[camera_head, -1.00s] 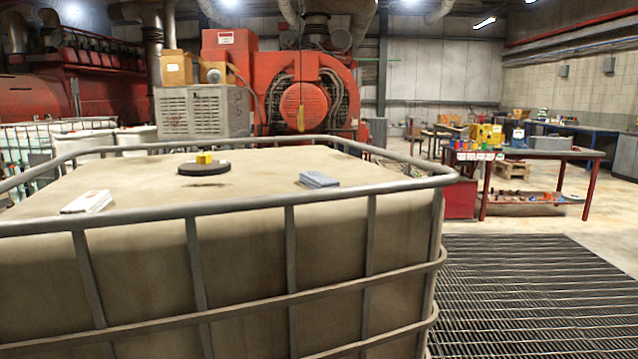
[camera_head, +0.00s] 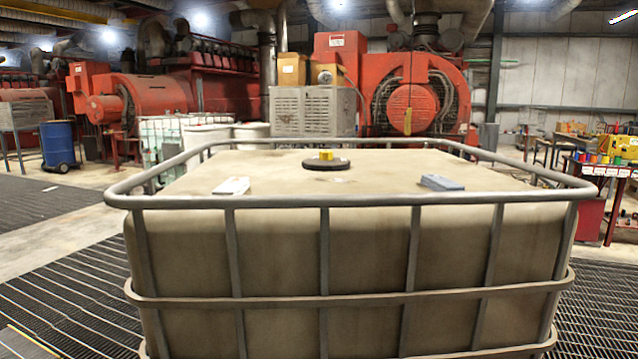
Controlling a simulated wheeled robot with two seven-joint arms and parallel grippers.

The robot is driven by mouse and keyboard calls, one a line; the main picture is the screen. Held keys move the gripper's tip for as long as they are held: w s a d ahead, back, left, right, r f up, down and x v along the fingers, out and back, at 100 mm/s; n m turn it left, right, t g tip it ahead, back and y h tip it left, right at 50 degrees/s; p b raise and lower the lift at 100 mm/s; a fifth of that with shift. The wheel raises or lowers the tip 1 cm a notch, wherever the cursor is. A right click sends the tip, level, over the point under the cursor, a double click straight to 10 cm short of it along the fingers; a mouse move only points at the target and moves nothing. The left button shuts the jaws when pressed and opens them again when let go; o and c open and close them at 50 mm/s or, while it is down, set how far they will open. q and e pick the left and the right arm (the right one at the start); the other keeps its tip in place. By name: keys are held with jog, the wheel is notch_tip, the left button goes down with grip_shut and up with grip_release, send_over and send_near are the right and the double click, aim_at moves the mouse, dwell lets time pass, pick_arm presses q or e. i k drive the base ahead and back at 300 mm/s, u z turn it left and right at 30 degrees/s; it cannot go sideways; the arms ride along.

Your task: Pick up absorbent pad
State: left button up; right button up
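A large caged tank (camera_head: 470,183) with a beige top stands right in front of me. On its top lie a flat white piece (camera_head: 231,186) at the left and a flat blue-grey piece (camera_head: 442,182) at the right. Either could be the absorbent pad; I cannot tell which. A round dark lid (camera_head: 326,164) with a yellow cap (camera_head: 326,155) sits between them, farther back. Neither of my grippers is in view.
The tank's metal rail (camera_head: 350,200) runs around its top edge. Dark floor grating (camera_head: 70,290) lies at the left and right. A blue drum (camera_head: 58,145) stands at the far left. A workbench (camera_head: 605,170) with colored items stands at the right. Red machines fill the back.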

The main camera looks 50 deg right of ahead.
aim_at(437, 182)
jog(key=u, duration=0.65)
jog(key=k, duration=1.05)
jog(key=z, duration=1)
